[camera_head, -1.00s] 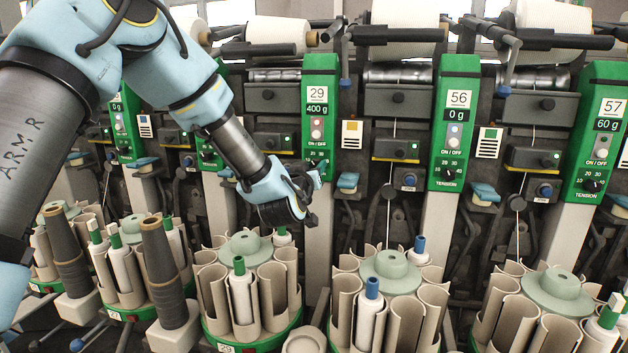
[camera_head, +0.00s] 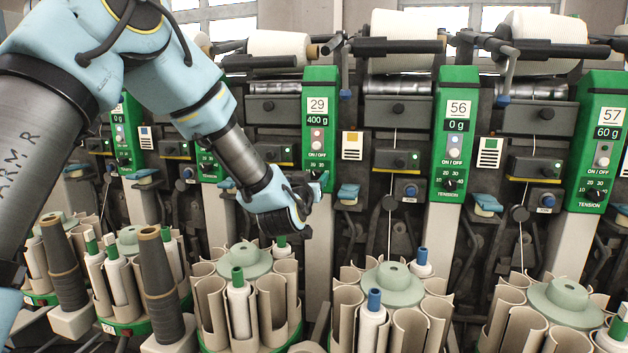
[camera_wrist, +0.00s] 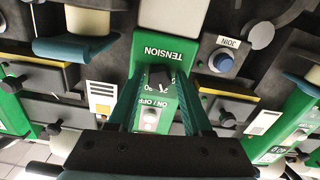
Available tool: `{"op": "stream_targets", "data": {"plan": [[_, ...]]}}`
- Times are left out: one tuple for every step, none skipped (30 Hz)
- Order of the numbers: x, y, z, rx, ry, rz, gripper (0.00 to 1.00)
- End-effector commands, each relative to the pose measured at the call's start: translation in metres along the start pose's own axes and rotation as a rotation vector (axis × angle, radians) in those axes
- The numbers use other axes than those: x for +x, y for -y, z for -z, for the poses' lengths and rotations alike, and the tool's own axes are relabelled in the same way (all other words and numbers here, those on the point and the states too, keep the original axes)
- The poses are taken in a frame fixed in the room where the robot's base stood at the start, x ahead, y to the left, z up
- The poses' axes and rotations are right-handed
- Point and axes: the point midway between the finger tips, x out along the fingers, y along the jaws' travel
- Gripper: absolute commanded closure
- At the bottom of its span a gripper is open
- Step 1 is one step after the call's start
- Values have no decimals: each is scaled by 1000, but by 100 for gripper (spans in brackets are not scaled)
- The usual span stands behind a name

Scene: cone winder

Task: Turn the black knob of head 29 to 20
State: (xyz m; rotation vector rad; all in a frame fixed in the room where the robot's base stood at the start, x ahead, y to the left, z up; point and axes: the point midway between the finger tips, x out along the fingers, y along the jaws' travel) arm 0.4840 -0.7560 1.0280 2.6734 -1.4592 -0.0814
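The black knob (camera_wrist: 160,76) of head 29 shows in the wrist view, upside down, below the TENSION label on the green panel (camera_wrist: 172,60). My gripper (camera_wrist: 160,84) is open, with one finger on each side of the panel's lower part and the knob between them. A gap shows between each finger and the knob. The pointer and most scale numbers are hidden or too small to read. In the head view, my gripper (camera_head: 314,190) is at the lower end of the head 29 panel (camera_head: 318,75) and largely covers the knob. The display (camera_head: 317,121) reads 400 g.
Head 56 (camera_head: 457,85) and head 57 (camera_head: 603,90) stand to the right. A blue JOIN button (camera_wrist: 221,62) is close beside the panel in the wrist view. Bobbin holders (camera_head: 243,262) stand below. A blue lever (camera_head: 347,193) is just right of my gripper.

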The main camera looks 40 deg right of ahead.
Motion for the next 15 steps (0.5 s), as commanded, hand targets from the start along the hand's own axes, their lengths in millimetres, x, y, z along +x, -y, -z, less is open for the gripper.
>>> {"op": "stream_targets", "data": {"plan": [[0,0,0,0,0,0,44],[0,0,0,0,0,0,40],[0,0,0,0,0,0,36],[0,0,0,0,-1,0,33],[0,0,0,0,-1,0,33],[0,0,0,0,-1,0,33],[0,0,0,0,-1,0,33],[0,0,0,0,-1,-1,33],[0,0,0,0,-1,-1,33],[0,0,0,0,-1,-1,33],[0,0,0,0,-1,-1,33],[-1,0,0,0,-1,-1,33],[-3,0,0,0,-1,-1,33],[-5,0,-1,0,0,-1,33],[-9,0,-1,0,-1,-1,33]]}}
